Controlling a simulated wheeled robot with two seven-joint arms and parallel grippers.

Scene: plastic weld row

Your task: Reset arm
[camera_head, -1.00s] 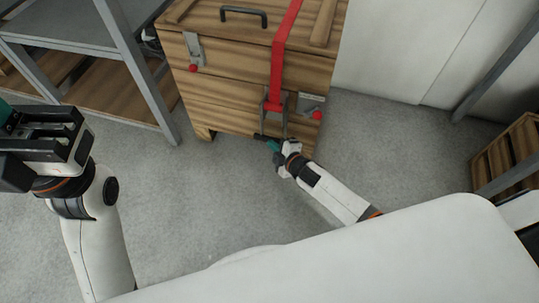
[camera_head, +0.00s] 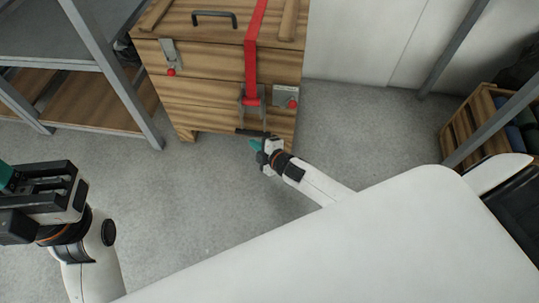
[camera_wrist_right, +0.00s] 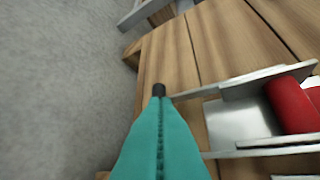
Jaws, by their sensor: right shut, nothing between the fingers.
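My right gripper (camera_head: 256,147) is low in front of the wooden crate (camera_head: 205,88), close to its lower front edge and below the metal buckle (camera_head: 243,101) of the red strap (camera_head: 252,50). In the right wrist view, its teal fingers (camera_wrist_right: 158,92) are shut together and empty. Their tips are near the wooden face and a metal bracket (camera_wrist_right: 240,118) with a red part (camera_wrist_right: 292,105); I cannot tell whether they touch. My left gripper (camera_head: 8,178) is at the left edge, partly cut off, so its finger opening is hidden.
A grey metal shelf rack (camera_head: 112,72) stands left of the crate. The crate has a latch with a red knob (camera_head: 171,72) and another red knob (camera_head: 292,104). Another wooden crate (camera_head: 462,124) is at the right, behind a grey post. Grey floor (camera_head: 180,205) between my arms is clear.

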